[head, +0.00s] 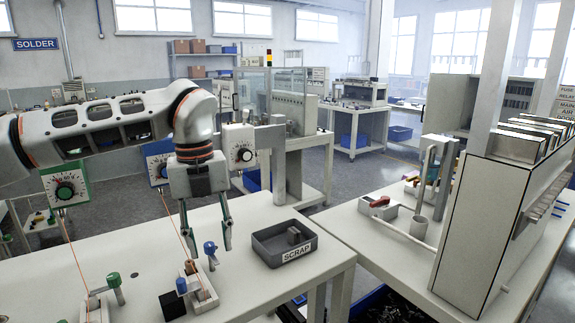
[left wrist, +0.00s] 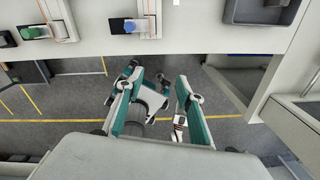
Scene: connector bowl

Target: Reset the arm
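The arm comes in from the left, raised above the bench.
A dark scrap tray (head: 285,243) holds a small grey block right of the gripper. Fixtures with a blue knob (head: 210,248) and a green knob (head: 113,280) stand on the bench, with thin orange cords nearby. Another bench (head: 385,240) stands at the right.

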